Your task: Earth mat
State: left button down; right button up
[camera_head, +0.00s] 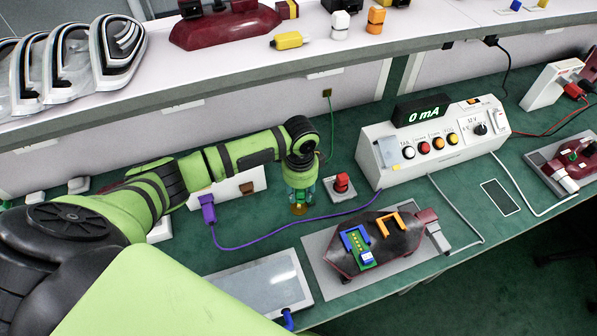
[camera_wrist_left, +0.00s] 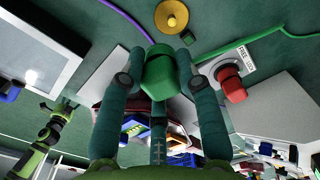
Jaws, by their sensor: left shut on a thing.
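The green mat (camera_head: 400,150) covers the bench top. My left gripper (camera_head: 300,193) points down over the mat, at a round brass stud (camera_head: 299,209). In the left wrist view, my left gripper (camera_wrist_left: 158,85) is shut on a green plug-like piece (camera_wrist_left: 158,78). The brass stud (camera_wrist_left: 171,17) lies on the mat beyond the piece's tip, apart from it in that view. A green cord (camera_wrist_left: 245,42) runs off right from behind the fingers. In the head view, a green cord (camera_head: 331,125) hangs from a wall socket. A small green arm, seemingly my right (camera_wrist_left: 50,130), shows there; its fingers are unclear.
A red button (camera_head: 342,183) stands right of my left gripper. The tester (camera_head: 435,145) reads 0 mA. A purple cord (camera_head: 265,244) crosses in front of the stud. A tail lamp (camera_head: 345,262) and a grey panel (camera_head: 262,283) lie nearer. A shelf (camera_head: 250,70) runs behind.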

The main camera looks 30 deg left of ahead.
pick_arm(q)
jog(key=shift+w+a+r+m, duration=0.2)
jog(key=shift+w+r+m, duration=0.2)
jog(key=shift+m, duration=0.2)
jog(key=shift+w+a+m+p, duration=0.1)
jog(key=shift+w+m+p, duration=0.05)
jog(key=shift+m+p, duration=0.2)
jog(key=shift+w+a+f, duration=0.1)
jog(key=shift+a, duration=0.05)
notch_tip(320, 180, down, 5)
jog(key=b, duration=0.3)
jog(key=shift+w+a+f, duration=0.1)
jog(key=shift+f, duration=0.3)
pick_arm(e)
jog(key=shift+w+a+f, duration=0.15)
jog(key=shift+a+f, duration=0.1)
jog(key=shift+f, duration=0.45)
pick_arm(q)
jog(key=shift+p, duration=0.5)
pick_arm(e)
jog(key=shift+w+r, duration=0.15)
jog(key=shift+r, duration=0.35)
